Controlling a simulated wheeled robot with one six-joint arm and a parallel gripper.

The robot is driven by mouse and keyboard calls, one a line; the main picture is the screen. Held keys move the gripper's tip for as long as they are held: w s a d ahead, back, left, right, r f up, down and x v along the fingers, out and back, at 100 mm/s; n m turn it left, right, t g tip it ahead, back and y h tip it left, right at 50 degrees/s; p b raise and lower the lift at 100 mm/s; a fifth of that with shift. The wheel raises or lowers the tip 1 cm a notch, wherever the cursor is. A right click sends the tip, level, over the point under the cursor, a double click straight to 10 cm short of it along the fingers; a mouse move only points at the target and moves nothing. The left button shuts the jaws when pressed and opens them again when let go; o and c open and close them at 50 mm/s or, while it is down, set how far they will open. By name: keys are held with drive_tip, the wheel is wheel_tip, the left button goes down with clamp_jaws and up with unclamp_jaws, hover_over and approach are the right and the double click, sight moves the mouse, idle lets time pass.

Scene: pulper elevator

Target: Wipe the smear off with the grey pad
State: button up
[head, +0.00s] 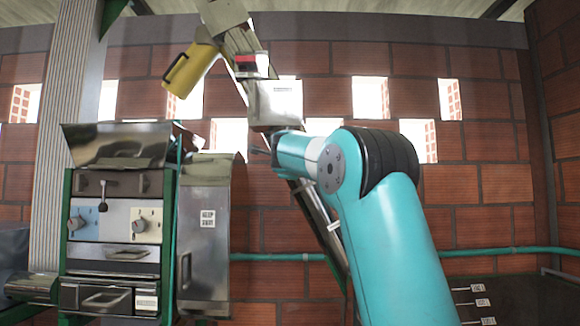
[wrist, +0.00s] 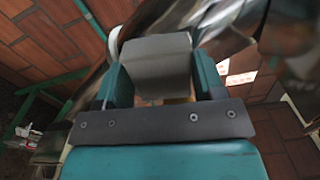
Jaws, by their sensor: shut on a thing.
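My gripper (wrist: 160,80) shows in the wrist view with its two teal fingers on either side of the grey pad (wrist: 155,58). It is shut on the pad, which looks like a plain block with a flat face. A shiny metal surface lies just beyond the pad; I cannot tell whether the pad touches it. In the head view my teal arm reaches up towards the slanted metal elevator (head: 275,102), and the gripper and pad are mostly hidden there. I cannot make out the smear in either view.
A metal machine with knobs and drawers (head: 112,225) stands at the left, beside a rounded metal housing (head: 207,232). A yellow spout (head: 192,68) hangs above them. A teal pipe (head: 500,251) runs along the brick wall. A dark labelled panel (head: 530,296) is at the lower right.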

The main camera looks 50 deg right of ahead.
drive_tip(key=shift+f, duration=0.25)
drive_tip(key=shift+b+v, duration=1.85)
drive_tip(key=shift+v, duration=0.5)
drive_tip(key=shift+r, duration=0.1)
